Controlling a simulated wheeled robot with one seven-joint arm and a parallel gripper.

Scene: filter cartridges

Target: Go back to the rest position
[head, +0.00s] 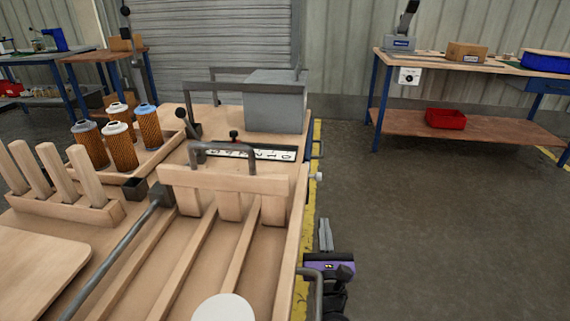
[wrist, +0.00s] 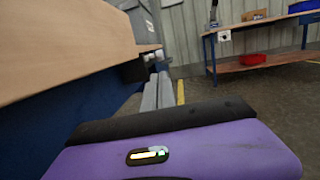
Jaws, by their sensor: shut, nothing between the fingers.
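My gripper (head: 325,235) is at the right side of the wooden workbench (head: 299,214) in the head view, beside its edge and apart from the things on it. Its two grey fingers are together with nothing between them. In the wrist view the fingers (wrist: 157,91) point away past the bench edge, beyond the purple gripper body. One cartridge is blue and orange (head: 149,126).
A wooden slotted fixture with a grey handle (head: 224,178) and a white disc (head: 223,307) are on the bench. A rack of wooden pegs (head: 62,180) stands left, a grey box (head: 275,103) behind. The floor (head: 430,220) to the right is clear up to another bench (head: 470,65).

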